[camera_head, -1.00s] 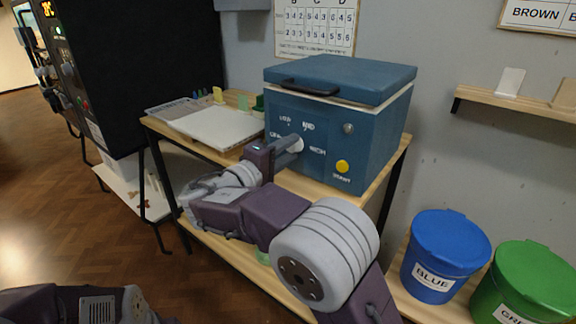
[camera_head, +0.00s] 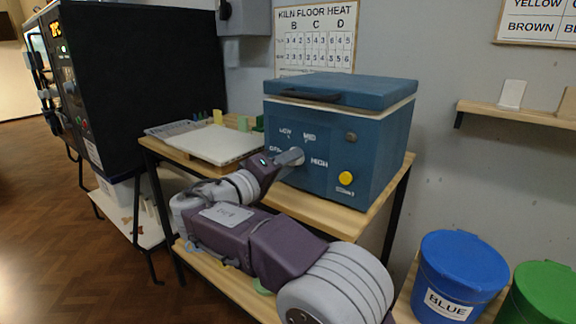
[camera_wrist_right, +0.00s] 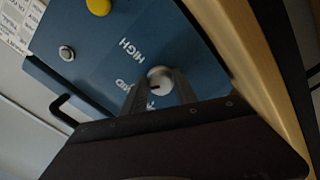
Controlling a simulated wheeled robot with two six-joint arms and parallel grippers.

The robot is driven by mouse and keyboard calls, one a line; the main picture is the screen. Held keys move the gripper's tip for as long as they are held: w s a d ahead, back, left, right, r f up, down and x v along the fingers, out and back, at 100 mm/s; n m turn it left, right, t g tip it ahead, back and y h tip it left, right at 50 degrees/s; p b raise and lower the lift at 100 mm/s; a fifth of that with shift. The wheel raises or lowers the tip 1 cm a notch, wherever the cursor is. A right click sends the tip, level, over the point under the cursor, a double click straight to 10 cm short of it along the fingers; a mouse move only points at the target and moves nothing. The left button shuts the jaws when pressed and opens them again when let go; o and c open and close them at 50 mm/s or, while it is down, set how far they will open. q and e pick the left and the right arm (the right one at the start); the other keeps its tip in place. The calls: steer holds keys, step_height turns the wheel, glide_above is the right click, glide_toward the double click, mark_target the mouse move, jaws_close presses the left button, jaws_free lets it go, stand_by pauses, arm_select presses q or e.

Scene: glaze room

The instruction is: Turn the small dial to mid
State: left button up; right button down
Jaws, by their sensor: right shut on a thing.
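The small dial (camera_head: 298,154) is a pale round knob on the front of a blue kiln (camera_head: 376,160). The labels OFF, LOW, MID and HIGH are arranged around it. My right gripper (camera_head: 292,157) is shut on the dial, reaching it from the front left. In the right wrist view the dial (camera_wrist_right: 160,77) sits between the fingertips of my gripper (camera_wrist_right: 159,86), with HIGH and part of MID readable beside it. The fingers cover part of the dial, and I cannot tell where its pointer stands. My left gripper is not in view.
A yellow button (camera_head: 346,178) and a grey round knob (camera_head: 350,137) are on the kiln front. A white slab (camera_head: 215,145) lies on the table left of the kiln. Blue (camera_head: 461,272) and green (camera_head: 548,290) buckets stand at lower right.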

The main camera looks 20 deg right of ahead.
steer(key=shift+r, duration=0.45)
steer(key=c, duration=1)
jaws_free()
steer(key=shift+w, duration=0.1)
steer(key=shift+w+d+f, duration=0.2)
steer(key=shift+d+f, duration=0.05)
steer(key=shift+f, duration=0.05)
steer(key=p+v, duration=0.1)
steer(key=v, duration=0.8)
steer(key=shift+p, duration=0.4)
steer(key=shift+f, duration=0.1)
